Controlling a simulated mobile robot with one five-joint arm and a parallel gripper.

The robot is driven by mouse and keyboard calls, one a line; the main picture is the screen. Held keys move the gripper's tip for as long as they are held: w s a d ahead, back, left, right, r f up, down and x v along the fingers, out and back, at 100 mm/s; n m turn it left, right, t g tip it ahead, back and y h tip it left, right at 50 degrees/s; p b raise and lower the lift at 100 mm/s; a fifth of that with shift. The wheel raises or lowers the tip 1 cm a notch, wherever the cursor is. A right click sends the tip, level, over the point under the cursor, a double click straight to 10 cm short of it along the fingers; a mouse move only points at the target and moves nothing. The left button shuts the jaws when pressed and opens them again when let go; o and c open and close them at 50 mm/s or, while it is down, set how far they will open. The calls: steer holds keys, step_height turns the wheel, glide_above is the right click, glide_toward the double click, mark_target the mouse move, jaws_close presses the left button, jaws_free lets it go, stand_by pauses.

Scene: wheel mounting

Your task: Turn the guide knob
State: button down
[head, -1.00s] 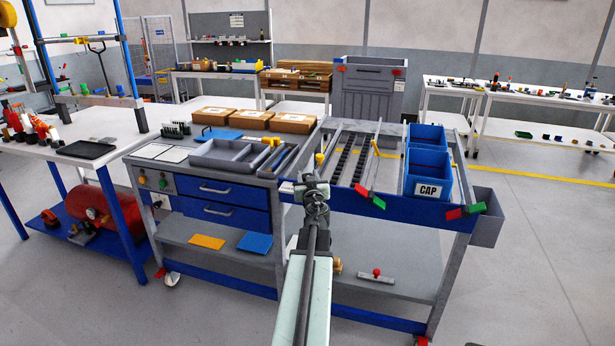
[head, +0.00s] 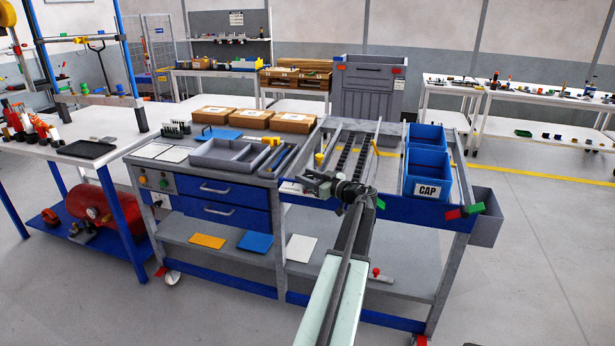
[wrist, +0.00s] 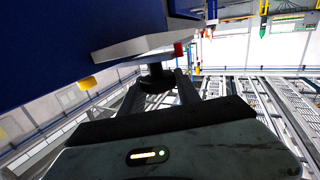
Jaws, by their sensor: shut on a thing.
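In the wrist view a dark knob-like piece (wrist: 156,80) sits under a grey plate (wrist: 140,46) on a blue panel. My gripper (wrist: 158,88) has its fingers on either side of this piece and is shut on it. I take it for the guide knob, but its markings cannot be told. In the head view my gripper (head: 312,184) is at the front edge of the cart with the roller tracks, left of the blue CAP bin (head: 427,174). My wrist and arm hide the knob there.
A green flag piece (head: 381,203) shows just right of my wrist. Red and green pieces (head: 465,211) stick out at the cart's right front corner. A grey tray (head: 235,154) and cardboard boxes (head: 293,122) stand on the bench to the left. A yellow piece (wrist: 92,83) hangs nearby.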

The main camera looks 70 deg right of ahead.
mark_target(307, 176)
steer(key=shift+y, duration=0.3)
steer(key=c, duration=0.9)
jaws_free()
step_height(307, 176, up, 5)
steer(key=p, duration=0.5)
steer(key=a, duration=0.1)
steer(key=s+a+f+b, duration=0.1)
steer(key=shift+a, duration=0.4)
steer(key=s+a, duration=0.1)
steer(key=a, duration=0.3)
steer(key=s+a, duration=0.2)
steer(key=a, duration=0.2)
steer(key=s+a+r+p, duration=0.1)
steer(key=s+a, duration=0.1)
steer(key=a, duration=0.2)
steer(key=shift+o, duration=0.2)
